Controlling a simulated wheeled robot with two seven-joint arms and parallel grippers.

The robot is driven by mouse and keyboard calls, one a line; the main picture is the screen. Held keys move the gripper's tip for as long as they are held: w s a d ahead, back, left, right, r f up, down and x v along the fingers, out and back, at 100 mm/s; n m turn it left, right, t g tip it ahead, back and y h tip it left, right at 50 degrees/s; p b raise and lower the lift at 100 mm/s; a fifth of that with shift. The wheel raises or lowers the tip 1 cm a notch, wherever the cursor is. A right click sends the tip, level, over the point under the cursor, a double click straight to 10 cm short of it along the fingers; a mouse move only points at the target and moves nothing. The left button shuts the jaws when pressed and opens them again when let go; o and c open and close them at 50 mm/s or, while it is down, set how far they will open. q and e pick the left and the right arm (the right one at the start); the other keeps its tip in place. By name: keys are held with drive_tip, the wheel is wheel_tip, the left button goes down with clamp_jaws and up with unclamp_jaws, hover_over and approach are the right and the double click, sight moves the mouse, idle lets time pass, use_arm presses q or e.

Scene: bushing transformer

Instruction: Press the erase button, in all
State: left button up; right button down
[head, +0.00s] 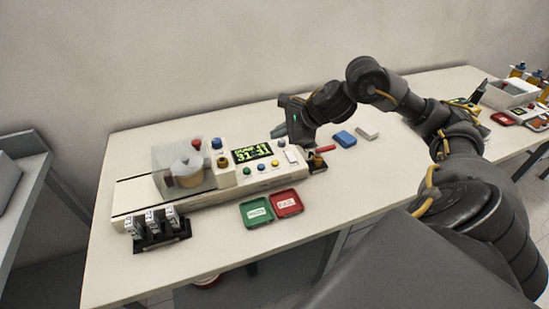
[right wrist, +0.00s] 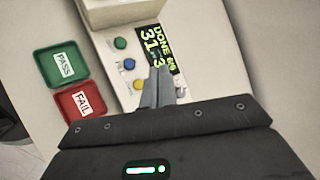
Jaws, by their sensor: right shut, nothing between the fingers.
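A white machine (head: 215,188) on the table has a dark display (head: 253,153) with yellow-green text. Below the display are a green button (head: 246,171), a blue button (head: 261,167) and a yellow button (head: 275,162). No label reading "erase" is legible. In the right wrist view, the display (right wrist: 160,45) shows "DONE" and digits, with the green (right wrist: 121,43), blue (right wrist: 129,64) and yellow button (right wrist: 139,85) beside it. My right gripper (head: 279,131) is shut and empty by the display's right end; its fingertips (right wrist: 158,75) appear near the yellow button. My left gripper is out of view.
A green PASS tray (head: 256,212) and red FAIL tray (head: 286,203) lie in front of the machine. A clear cover (head: 180,168) and a black rack (head: 158,236) are at left. A blue block (head: 344,138) lies right. The front table area is clear.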

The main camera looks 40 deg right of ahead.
sight(275, 163)
wheel_tip(275, 163, down, 7)
drive_tip(key=b, duration=0.5)
drive_tip(key=shift+s+f+b, duration=0.1)
drive_tip(key=shift+f+b, duration=0.15)
drive_tip(key=shift+b, duration=0.25)
drive_tip(key=shift+r, duration=0.1)
idle(1.2)
drive_tip(key=shift+f+b, duration=0.45)
drive_tip(key=shift+b, duration=0.1)
drive_tip(key=shift+f+b, duration=0.5)
drive_tip(key=shift+b, duration=0.05)
idle(0.6)
drive_tip(key=shift+r, duration=0.2)
drive_tip(key=shift+r+p, duration=0.65)
drive_tip(key=shift+r, duration=0.1)
